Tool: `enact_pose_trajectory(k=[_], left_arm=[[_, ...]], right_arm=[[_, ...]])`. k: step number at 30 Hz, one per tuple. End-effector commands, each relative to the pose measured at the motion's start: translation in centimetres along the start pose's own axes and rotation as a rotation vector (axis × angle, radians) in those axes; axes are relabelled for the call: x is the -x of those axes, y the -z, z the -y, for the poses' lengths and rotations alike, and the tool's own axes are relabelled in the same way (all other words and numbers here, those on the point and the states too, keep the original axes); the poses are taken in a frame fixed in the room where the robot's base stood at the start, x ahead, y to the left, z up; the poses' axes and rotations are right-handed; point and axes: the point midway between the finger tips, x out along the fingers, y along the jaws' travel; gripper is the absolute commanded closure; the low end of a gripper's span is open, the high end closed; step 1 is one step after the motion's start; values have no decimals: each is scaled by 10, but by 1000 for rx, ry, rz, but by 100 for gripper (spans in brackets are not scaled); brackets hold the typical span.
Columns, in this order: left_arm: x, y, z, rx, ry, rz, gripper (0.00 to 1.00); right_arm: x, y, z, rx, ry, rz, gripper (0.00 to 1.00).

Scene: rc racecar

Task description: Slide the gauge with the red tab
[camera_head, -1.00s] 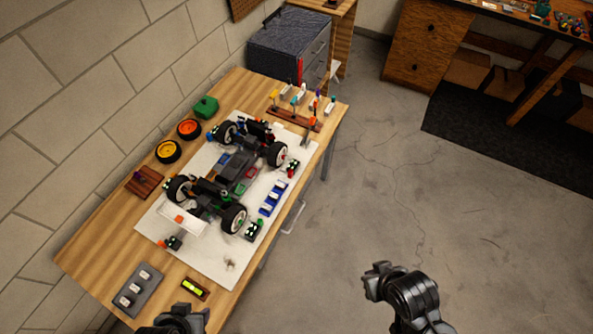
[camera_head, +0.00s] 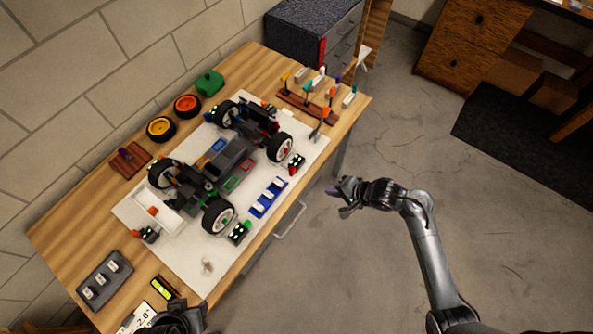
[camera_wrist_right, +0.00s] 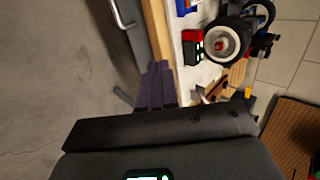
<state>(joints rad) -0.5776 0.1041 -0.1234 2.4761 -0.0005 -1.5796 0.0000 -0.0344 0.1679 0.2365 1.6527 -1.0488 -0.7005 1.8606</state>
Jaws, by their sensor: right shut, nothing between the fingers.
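A small black block with green dots and a red part (camera_head: 296,164), which looks like the red-tabbed gauge, sits on the white mat beside a wheel of the car. The right wrist view also shows it (camera_wrist_right: 192,47), past the fingertips near the table edge. My right gripper (camera_head: 338,192) is shut and empty, out over the floor to the right of the table, apart from the block. Its purple-grey fingers show together in the right wrist view (camera_wrist_right: 157,85). My left gripper (camera_head: 182,315) is at the bottom edge by the table's near end; its fingers are not clear.
The RC car (camera_head: 220,165) stands on the white mat (camera_head: 190,262). Similar blocks have green (camera_head: 240,233) and orange (camera_head: 147,234) parts. A blue tray (camera_head: 268,198) lies beside the car. A tool rack (camera_head: 308,107) stands at the far end.

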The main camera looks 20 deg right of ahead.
Motion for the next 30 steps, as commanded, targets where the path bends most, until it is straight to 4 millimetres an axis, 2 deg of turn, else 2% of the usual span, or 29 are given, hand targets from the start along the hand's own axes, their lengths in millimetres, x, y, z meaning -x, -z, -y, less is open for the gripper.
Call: enact_pose_trajectory(k=[1, 3, 10, 24, 30], left_arm=[[-8, -3, 1, -1, 3, 0, 57], [-10, -4, 2, -4, 7, 0, 57], [-14, -6, 6, -15, 18, 0, 57], [-31, -11, 4, -11, 13, 0, 57], [-30, -11, 2, -4, 7, 1, 57]], right_arm=[[-3, 9, 9, 11, 21, -14, 100], [-4, 15, 20, 21, 37, -24, 100], [-20, 19, 29, 27, 48, -29, 100], [-103, 21, 32, 29, 47, -30, 100], [-120, 21, 52, 29, 48, -32, 100]])
